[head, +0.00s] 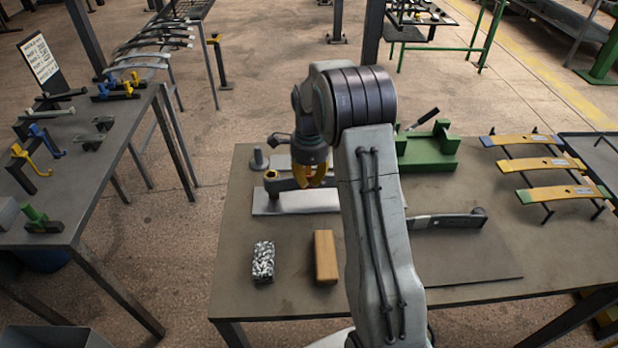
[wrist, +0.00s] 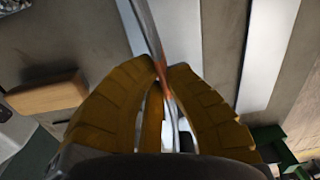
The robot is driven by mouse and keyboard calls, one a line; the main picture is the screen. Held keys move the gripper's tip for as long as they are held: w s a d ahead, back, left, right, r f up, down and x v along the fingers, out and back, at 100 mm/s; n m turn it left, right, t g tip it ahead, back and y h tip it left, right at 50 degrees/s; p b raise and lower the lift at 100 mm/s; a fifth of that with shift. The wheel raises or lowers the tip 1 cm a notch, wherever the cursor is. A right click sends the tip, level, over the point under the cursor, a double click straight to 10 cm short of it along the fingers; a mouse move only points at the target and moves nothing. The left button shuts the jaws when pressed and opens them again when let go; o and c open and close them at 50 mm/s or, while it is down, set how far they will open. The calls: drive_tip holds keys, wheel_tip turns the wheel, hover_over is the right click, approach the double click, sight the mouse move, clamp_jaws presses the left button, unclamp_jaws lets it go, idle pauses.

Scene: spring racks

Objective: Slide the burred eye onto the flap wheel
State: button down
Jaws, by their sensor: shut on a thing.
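My gripper (head: 316,174) has yellow fingers and hangs over the pale plate on the middle table. In the wrist view my gripper (wrist: 163,75) is shut on a thin metal leaf (wrist: 149,28), seen nearly edge-on, with an orange-brown patch by the fingertips. I cannot make out the burred eye on it. In the head view a dark arm-like part (head: 284,184) with a small brass-coloured top (head: 271,175) is just left of the fingers. A grey upright piece (head: 258,160) stands behind it. I cannot tell for sure which of these is the flap wheel.
The pale plate (head: 265,206) lies under my gripper. A speckled block (head: 263,261) and a wooden block (head: 325,257) stand in front. A green fixture (head: 428,150), a dark-handled tool (head: 450,219) and several yellow leaf springs (head: 540,164) are to the right.

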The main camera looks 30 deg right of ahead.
drive_tip(key=shift+f+b, duration=1.55)
drive_tip(key=shift+f, duration=0.5)
drive_tip(key=c, duration=1.3)
unclamp_jaws()
drive_tip(key=shift+c, duration=0.2)
drive_tip(key=shift+f, duration=0.15)
wheel_tip(320, 180, up, 12)
drive_tip(key=shift+s, duration=0.2)
